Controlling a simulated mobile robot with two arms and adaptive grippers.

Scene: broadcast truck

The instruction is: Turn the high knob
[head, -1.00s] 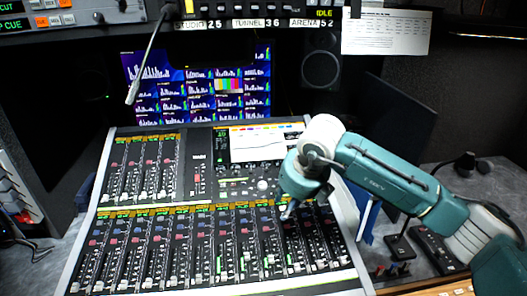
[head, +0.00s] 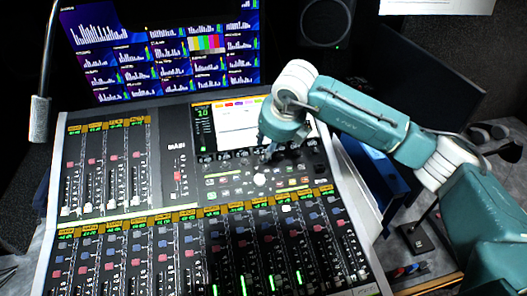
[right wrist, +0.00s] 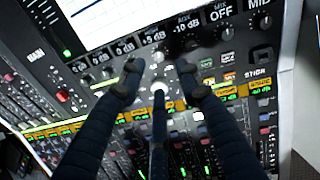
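The mixing console (head: 155,200) has a row of small black knobs (head: 224,157) just below its screen (head: 236,132). In the right wrist view, the knobs (right wrist: 103,58) sit under dB readouts such as "0 dB", "+5 dB" and "-10 dB". I cannot read which knob is marked high. My right gripper (head: 270,152) hangs over the row, near the screen's lower right. In the right wrist view, its dark fingers (right wrist: 160,76) are spread with nothing held between them. They hide part of the panel; contact with a knob cannot be told. My left gripper is not in view.
A white ball (head: 260,180) is set in the panel below the knobs. Banks of faders (head: 180,260) fill the lower console. A gooseneck lamp (head: 40,118) hangs at the left. A monitor (head: 160,50) stands behind, and a blue item (head: 368,170) is at the right.

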